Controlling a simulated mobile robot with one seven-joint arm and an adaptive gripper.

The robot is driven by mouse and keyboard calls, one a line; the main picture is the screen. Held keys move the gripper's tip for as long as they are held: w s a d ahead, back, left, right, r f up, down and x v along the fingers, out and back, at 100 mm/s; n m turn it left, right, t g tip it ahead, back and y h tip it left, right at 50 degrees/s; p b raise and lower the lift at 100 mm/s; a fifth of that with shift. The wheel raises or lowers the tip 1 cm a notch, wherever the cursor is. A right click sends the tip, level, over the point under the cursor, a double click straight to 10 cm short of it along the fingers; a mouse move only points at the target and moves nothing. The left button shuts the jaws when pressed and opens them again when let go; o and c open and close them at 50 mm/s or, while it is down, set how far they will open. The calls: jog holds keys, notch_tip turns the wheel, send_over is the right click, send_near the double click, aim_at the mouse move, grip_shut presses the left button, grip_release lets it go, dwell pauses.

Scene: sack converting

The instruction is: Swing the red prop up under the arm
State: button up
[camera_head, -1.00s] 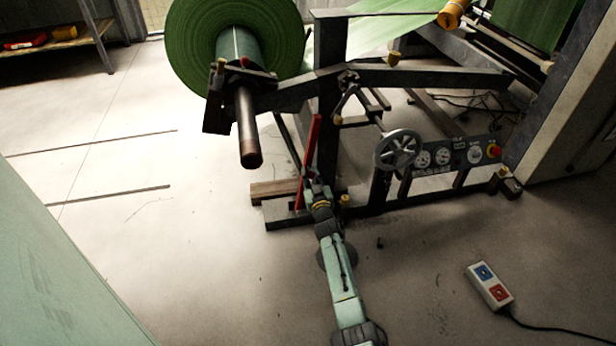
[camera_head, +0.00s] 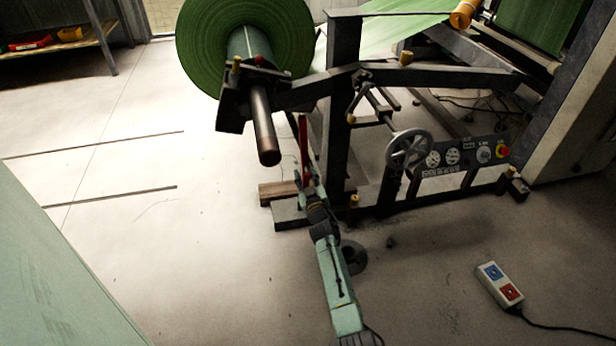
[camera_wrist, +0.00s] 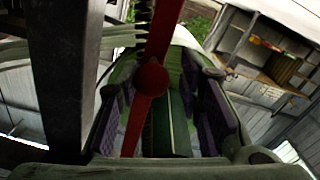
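The red prop (camera_head: 303,140) stands nearly upright in the head view, left of the dark frame post and below the dark arm (camera_head: 315,90) that bears the green roll (camera_head: 215,45). Its top end shows a little below the arm; my gripper hides its lower part. In the wrist view the red prop (camera_wrist: 151,80) runs top to bottom, with a round red boss at its middle. My gripper (camera_head: 305,180) is around the prop. Its two purple-padded fingers (camera_wrist: 163,110) stand apart on either side of it, with a gap clearly showing on the right.
The roll's shaft (camera_head: 264,125) sticks out just left of the prop. A handwheel (camera_head: 408,150) and gauge panel (camera_head: 460,157) are to the right. A pendant (camera_head: 498,285) with a cable lies on the floor. Floor at left is mostly clear.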

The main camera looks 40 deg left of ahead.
jog(key=shift+o, duration=1)
notch_tip(320, 180, up, 10)
jog(key=shift+r, duration=0.1)
